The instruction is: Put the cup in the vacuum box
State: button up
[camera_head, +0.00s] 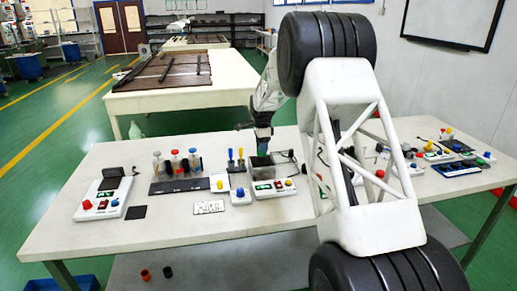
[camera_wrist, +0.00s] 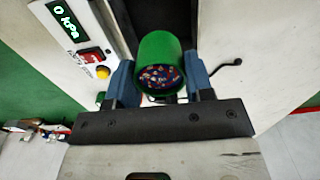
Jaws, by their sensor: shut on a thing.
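The green cup (camera_wrist: 158,52) is between the two blue fingers of my gripper (camera_wrist: 160,78) in the wrist view. It holds small red, white and blue bits, and its open mouth faces the camera. In the head view my gripper (camera_head: 263,143) points down just above the vacuum box (camera_head: 261,171), a dark box behind a small control panel. In the wrist view the dark opening of the vacuum box (camera_wrist: 172,15) lies beyond the cup. Its panel (camera_wrist: 85,40) reads 0 kPa at left.
A scale-like device (camera_head: 102,205) sits at far left. More devices (camera_head: 460,166) lie on the right. The table's (camera_head: 120,235) front left is clear.

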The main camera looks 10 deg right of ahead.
jog(key=shift+f, duration=0.1)
dwell(0.3)
jog(key=shift+f, duration=4.1)
jog(key=shift+f, duration=0.3)
jog(key=o, duration=1)
jog(key=shift+c, duration=0.2)
jog(key=shift+r, duration=3.5)
